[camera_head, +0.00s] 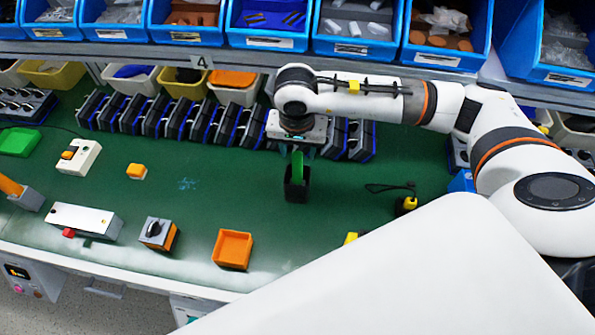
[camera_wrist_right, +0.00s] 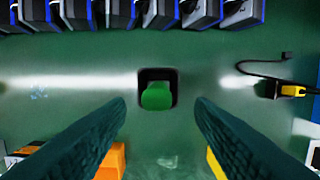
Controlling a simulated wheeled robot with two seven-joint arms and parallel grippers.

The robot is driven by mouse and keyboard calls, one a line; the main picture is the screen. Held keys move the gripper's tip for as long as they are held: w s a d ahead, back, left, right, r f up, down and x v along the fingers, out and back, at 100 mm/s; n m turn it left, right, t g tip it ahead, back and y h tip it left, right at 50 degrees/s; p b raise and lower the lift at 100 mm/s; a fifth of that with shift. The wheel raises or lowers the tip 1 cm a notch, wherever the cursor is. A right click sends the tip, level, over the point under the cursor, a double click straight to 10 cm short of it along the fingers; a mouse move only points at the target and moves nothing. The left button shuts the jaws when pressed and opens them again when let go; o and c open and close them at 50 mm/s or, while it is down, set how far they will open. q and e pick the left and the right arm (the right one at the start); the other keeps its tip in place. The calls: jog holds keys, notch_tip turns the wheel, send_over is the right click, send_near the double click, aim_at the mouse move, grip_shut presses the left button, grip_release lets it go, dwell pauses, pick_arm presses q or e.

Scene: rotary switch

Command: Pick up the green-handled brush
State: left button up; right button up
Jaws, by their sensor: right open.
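The green-handled brush (camera_head: 298,167) stands in a black holder (camera_head: 297,190) on the green bench top, with only its green handle showing. In the right wrist view the handle (camera_wrist_right: 157,96) rises from the dark square holder, between and beyond the two fingers. My right gripper (camera_head: 297,150) is open and empty, pointing down above the brush. Both dark fingers (camera_wrist_right: 160,104) show apart in the wrist view, and no contact with the handle is visible. The brush's bristles are hidden in the holder. My left gripper is not in view.
A row of black and blue boxes (camera_head: 160,115) lies behind the brush. An orange tray (camera_head: 233,249) and a rotary switch box (camera_head: 157,233) are at front left. A black-and-yellow tool with a cord (camera_head: 407,204) lies to the right. Blue bins (camera_head: 266,40) line the shelf above.

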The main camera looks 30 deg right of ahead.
aim_at(297, 153)
jog(key=f+p, duration=0.1)
jog(key=f, duration=0.1)
jog(key=w+f+p, duration=0.1)
jog(key=f, duration=0.1)
jog(key=shift+d+f, duration=0.1)
jog(key=shift+d, duration=0.1)
jog(key=shift+f, duration=0.55)
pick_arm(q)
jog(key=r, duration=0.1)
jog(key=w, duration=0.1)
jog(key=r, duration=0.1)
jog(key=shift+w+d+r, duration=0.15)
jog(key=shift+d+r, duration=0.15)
pick_arm(e)
grip_shut()
jog(key=shift+r, duration=0.1)
